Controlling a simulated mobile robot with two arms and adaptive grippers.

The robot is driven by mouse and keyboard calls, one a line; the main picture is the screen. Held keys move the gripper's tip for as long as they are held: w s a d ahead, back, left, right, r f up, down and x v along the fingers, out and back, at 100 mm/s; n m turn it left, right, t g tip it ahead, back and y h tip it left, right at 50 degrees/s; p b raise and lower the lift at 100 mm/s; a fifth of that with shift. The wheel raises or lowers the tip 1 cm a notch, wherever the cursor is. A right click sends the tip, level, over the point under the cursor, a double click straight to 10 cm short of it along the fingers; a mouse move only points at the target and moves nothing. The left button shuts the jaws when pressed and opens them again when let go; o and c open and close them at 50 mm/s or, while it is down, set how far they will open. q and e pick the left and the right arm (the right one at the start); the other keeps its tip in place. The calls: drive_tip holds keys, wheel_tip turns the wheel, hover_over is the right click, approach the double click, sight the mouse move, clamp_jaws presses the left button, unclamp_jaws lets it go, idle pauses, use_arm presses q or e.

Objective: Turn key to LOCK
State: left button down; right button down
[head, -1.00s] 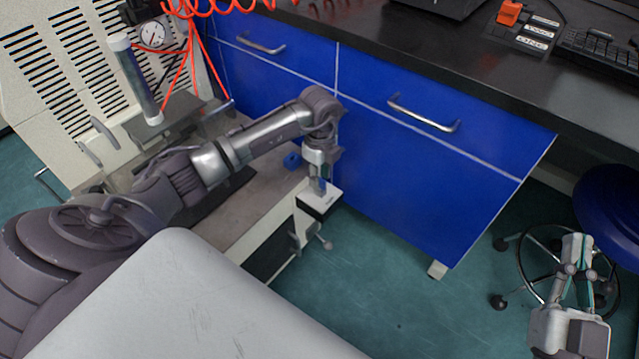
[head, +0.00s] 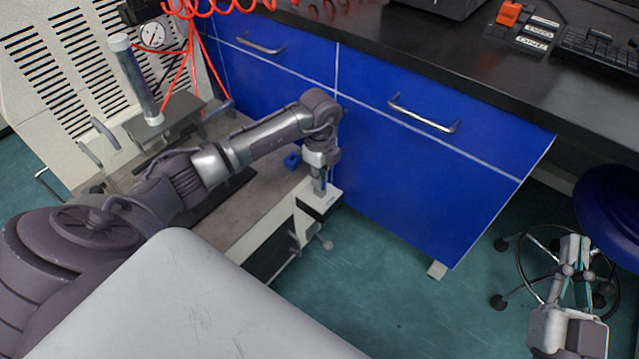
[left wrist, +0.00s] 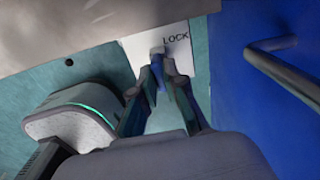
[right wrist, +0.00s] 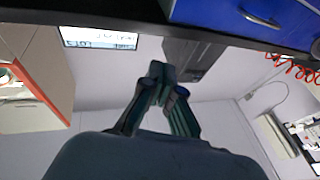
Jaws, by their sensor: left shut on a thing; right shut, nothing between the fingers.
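The white lock panel (head: 318,203) sits at the corner of the bench by the blue cabinet. In the left wrist view the panel (left wrist: 178,46) shows the word LOCK at its upper right. A blue key (left wrist: 160,75) stands out from it. My left gripper (head: 319,188) points down at the panel and is shut on the key; in the left wrist view its fingers (left wrist: 160,72) close around the key, hiding much of it. My right gripper (head: 574,243) is shut and empty at the far right, away from the panel; it also shows in the right wrist view (right wrist: 160,72).
Blue drawers with metal handles (head: 424,114) rise right beside the left gripper. A machine with a gauge (head: 152,36) and red coiled hoses stands at the left. A blue stool (head: 612,210) is near the right gripper. The floor between is clear.

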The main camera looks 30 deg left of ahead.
use_arm(q)
drive_tip(key=shift+r+n+p, duration=0.1)
drive_tip(key=shift+n+p, duration=0.75)
drive_tip(key=shift+n, duration=0.15)
drive_tip(key=shift+n+p, duration=0.5)
drive_tip(key=shift+n, duration=0.3)
use_arm(e)
wheel_tip(320, 180, down, 12)
drive_tip(key=s+d+g+h, duration=0.1)
drive_tip(key=d+g+h, duration=0.1)
drive_tip(key=g, duration=0.5)
drive_tip(key=shift+s+d+g, duration=0.15)
drive_tip(key=shift+s+g, duration=0.2)
drive_tip(key=shift+g, duration=0.05)
use_arm(q)
drive_tip(key=shift+n+p, duration=1.7)
drive_tip(key=shift+n, duration=0.3)
use_arm(e)
drive_tip(key=s+d+f+g+h, duration=0.1)
drive_tip(key=s+d+f+g, duration=0.1)
drive_tip(key=s+f+g, duration=0.2)
drive_tip(key=s+d+f+g+h, duration=0.1)
drive_tip(key=s+f+g, duration=0.3)
drive_tip(key=s, duration=0.5)
drive_tip(key=shift+d+m+g+h, duration=0.4)
drive_tip(key=shift+d+g, duration=0.2)
drive_tip(key=shift+d, duration=0.2)
